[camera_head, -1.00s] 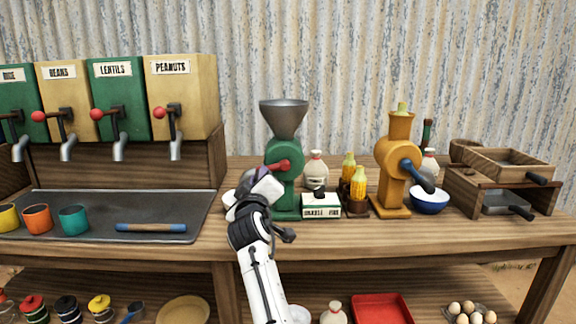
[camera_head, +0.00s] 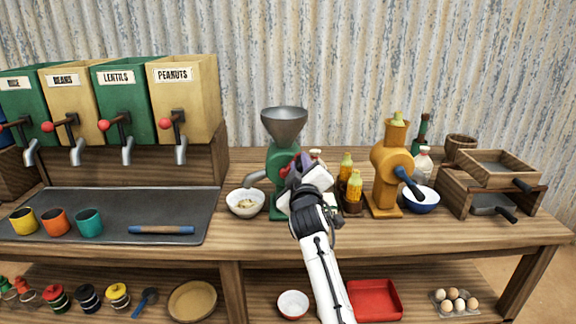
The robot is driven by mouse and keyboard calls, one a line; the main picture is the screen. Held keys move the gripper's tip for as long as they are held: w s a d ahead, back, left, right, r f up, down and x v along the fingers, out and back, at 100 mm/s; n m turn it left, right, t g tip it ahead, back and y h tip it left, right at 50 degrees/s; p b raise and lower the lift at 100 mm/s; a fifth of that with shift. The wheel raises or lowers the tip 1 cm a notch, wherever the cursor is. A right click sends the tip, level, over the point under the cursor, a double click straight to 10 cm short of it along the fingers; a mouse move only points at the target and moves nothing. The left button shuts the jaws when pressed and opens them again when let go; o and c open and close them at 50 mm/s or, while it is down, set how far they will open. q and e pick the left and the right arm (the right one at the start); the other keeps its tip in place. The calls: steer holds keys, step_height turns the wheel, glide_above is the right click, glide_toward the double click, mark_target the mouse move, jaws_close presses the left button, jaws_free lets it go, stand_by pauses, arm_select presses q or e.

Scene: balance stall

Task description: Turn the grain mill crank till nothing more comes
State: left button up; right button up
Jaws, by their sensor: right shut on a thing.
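The green grain mill (camera_head: 281,163) with its grey hopper (camera_head: 284,124) stands upright at the middle of the table. Its spout points left over a white bowl (camera_head: 247,203), which has some pale meal in it. My right gripper (camera_head: 299,178) is at the mill's right front, shut on the red crank handle (camera_head: 296,163), which is mostly hidden behind the gripper. The hopper's inside is not clearly visible. My left gripper is not in view.
A dark tray (camera_head: 115,209) with cups and grain dispensers (camera_head: 185,95) is at the left. The table front near the mill is clear.

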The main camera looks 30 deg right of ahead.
steer(key=o, duration=0.9)
